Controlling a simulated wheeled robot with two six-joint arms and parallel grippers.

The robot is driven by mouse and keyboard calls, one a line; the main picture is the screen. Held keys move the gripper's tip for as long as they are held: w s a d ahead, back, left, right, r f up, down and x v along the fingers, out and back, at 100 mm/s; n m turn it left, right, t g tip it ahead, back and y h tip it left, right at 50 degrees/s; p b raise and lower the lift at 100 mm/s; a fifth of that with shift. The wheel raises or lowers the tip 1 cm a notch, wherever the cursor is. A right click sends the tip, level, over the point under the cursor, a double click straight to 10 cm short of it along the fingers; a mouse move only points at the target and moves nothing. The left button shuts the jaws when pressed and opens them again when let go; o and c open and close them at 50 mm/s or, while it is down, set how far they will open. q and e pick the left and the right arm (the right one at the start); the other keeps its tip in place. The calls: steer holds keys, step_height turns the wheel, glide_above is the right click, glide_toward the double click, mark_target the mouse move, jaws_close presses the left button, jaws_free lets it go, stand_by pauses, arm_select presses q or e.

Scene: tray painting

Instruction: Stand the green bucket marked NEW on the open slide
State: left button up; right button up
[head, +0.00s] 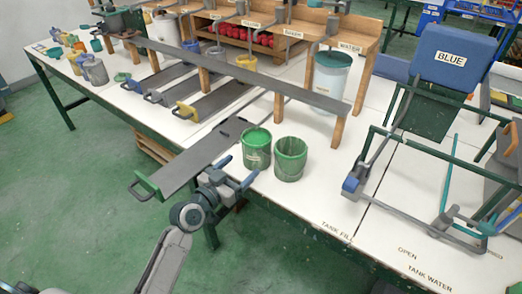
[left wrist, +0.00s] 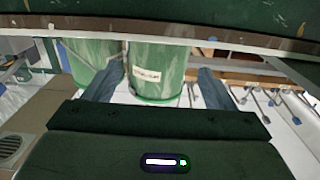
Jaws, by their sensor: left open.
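Two green buckets stand side by side on the white table. The left bucket (head: 256,148) carries a small pale label, too small to read; the right bucket (head: 290,160) shows no label. My left gripper (head: 238,169) is open and empty, its blue fingers pointing at the left bucket from the front. In the left wrist view the labelled bucket (left wrist: 157,55) appears between the fingers (left wrist: 157,88), a little beyond them; its label is blurred. The other bucket (left wrist: 90,55) is beside it at left. The open slide (head: 190,160), grey with a green handle, sticks out over the table's front edge, empty.
Other slides (head: 215,95) lie pushed in farther left. A grey rail (head: 230,72) runs above them. A white container with a teal top (head: 330,80) stands behind the buckets. A metal frame with a BLUE box (head: 452,58) is at right. The table front right of the buckets is clear.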

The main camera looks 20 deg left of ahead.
mark_target(248, 158)
arm_select(q)
steer(key=x, duration=0.3)
steer(key=shift+w+r, duration=0.15)
steer(key=shift+r, duration=0.2)
steer(key=shift+w+d+f+p, duration=0.15)
steer(key=shift+w+d+p, duration=0.15)
steer(key=shift+w, duration=0.3)
steer(key=shift+w+d, duration=0.15)
steer(key=shift+w, duration=0.15)
steer(key=x, duration=0.2)
steer(key=p+x, duration=0.1)
steer(key=shift+w+d+r, duration=0.15)
steer(key=shift+w+r, duration=0.25)
steer(key=shift+r, duration=0.05)
steer(key=shift+w+f, duration=0.1)
steer(key=shift+w, duration=0.1)
arm_select(e)
steer(key=s+f, duration=0.3)
steer(key=f, duration=0.3)
steer(key=shift+s+d+f, duration=0.15)
steer(key=shift+f, duration=0.05)
arm_select(q)
steer(key=shift+c, duration=0.5)
